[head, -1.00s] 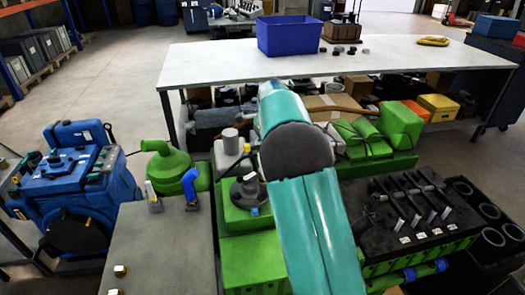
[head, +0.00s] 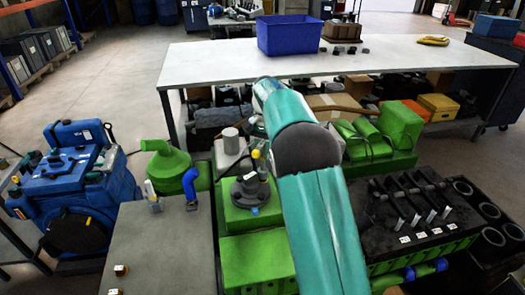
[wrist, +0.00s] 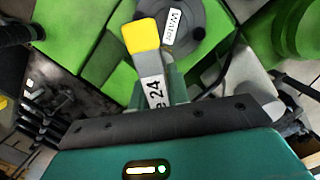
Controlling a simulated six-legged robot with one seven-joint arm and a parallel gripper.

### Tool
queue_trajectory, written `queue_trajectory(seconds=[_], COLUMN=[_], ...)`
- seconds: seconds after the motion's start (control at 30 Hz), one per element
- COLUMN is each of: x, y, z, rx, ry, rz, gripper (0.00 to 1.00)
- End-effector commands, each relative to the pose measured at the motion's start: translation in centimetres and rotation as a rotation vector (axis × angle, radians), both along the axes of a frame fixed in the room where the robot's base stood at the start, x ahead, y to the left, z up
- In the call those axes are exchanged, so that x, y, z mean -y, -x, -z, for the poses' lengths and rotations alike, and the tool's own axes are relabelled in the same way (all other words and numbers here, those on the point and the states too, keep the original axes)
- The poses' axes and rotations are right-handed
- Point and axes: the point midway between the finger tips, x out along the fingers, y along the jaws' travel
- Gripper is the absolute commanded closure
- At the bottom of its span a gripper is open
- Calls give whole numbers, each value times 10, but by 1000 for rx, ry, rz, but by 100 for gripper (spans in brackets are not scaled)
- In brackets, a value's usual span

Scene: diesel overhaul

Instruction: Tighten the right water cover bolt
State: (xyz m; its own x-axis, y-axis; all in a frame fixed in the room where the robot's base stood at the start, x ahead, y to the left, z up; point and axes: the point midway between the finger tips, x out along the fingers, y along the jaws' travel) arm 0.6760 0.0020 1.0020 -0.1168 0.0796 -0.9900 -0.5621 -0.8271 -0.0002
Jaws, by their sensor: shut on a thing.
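The water cover is a dark grey round part with a "Water" label on the green engine block; it shows in the head view (head: 249,190) and at the top of the wrist view (wrist: 205,22). My gripper (wrist: 172,92) is shut on a grey tool with a yellow end (wrist: 143,36) and a label ending in "24". The tool's yellow end also shows in the head view (head: 256,154), above the cover's back right side. Contact between tool and cover cannot be told. The right bolt cannot be made out.
A blue bent pipe (head: 191,189) and a grey bench top (head: 165,255) lie left of the engine. A black tray of upright parts (head: 405,205) stands to the right. A white table with a blue bin (head: 289,36) is behind.

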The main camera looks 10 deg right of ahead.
Motion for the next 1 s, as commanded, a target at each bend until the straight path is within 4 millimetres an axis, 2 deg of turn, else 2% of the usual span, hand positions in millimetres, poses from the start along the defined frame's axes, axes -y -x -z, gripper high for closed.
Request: queue_trajectory(seconds=[0.13,0.47,0.8,0.9,1.0], x=[0,0,0,0,1], y=[0,0,0,0,0], z=[0,1,14,14,14], rx=[1,1,1,1,0], ry=[1,1,0,1,1], rz=[-71,-75,-73,-34,83], gripper=[100,100,100,100,100])
